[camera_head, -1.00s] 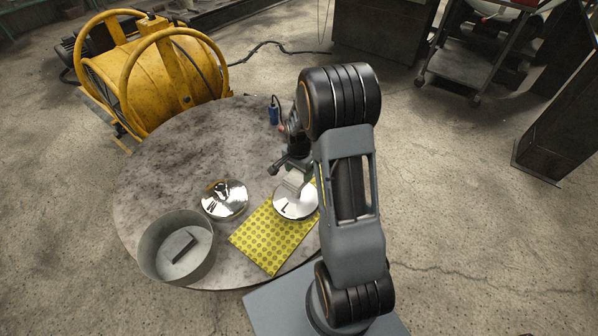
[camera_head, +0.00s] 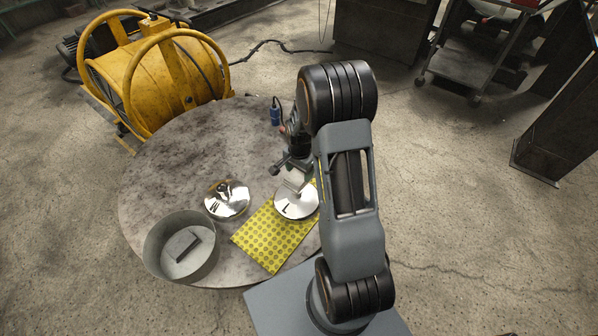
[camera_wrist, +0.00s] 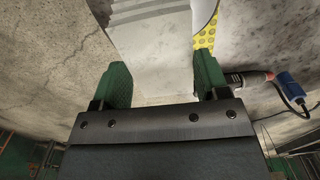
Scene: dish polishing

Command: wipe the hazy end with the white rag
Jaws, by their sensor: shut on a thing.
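My gripper (camera_wrist: 162,85) is shut on the white rag (camera_wrist: 150,55), a pale, flat-sided piece between its green fingers. In the head view the rag (camera_head: 295,184) is at the upper part of a round metal disc marked L (camera_head: 304,207). It looks to be touching the disc, but I cannot be sure. The gripper and rag hide the disc's far edge. A second metal disc, marked M (camera_head: 236,193), lies to the left, with dark and bright reflections. I cannot tell for certain which surface is hazy.
The L disc sits on a yellow patterned mat (camera_head: 266,240) on a round grey table. A round metal bin (camera_head: 153,245) with a dark block (camera_head: 181,245) stands at front left. A blue corded item (camera_head: 275,115) is at the back.

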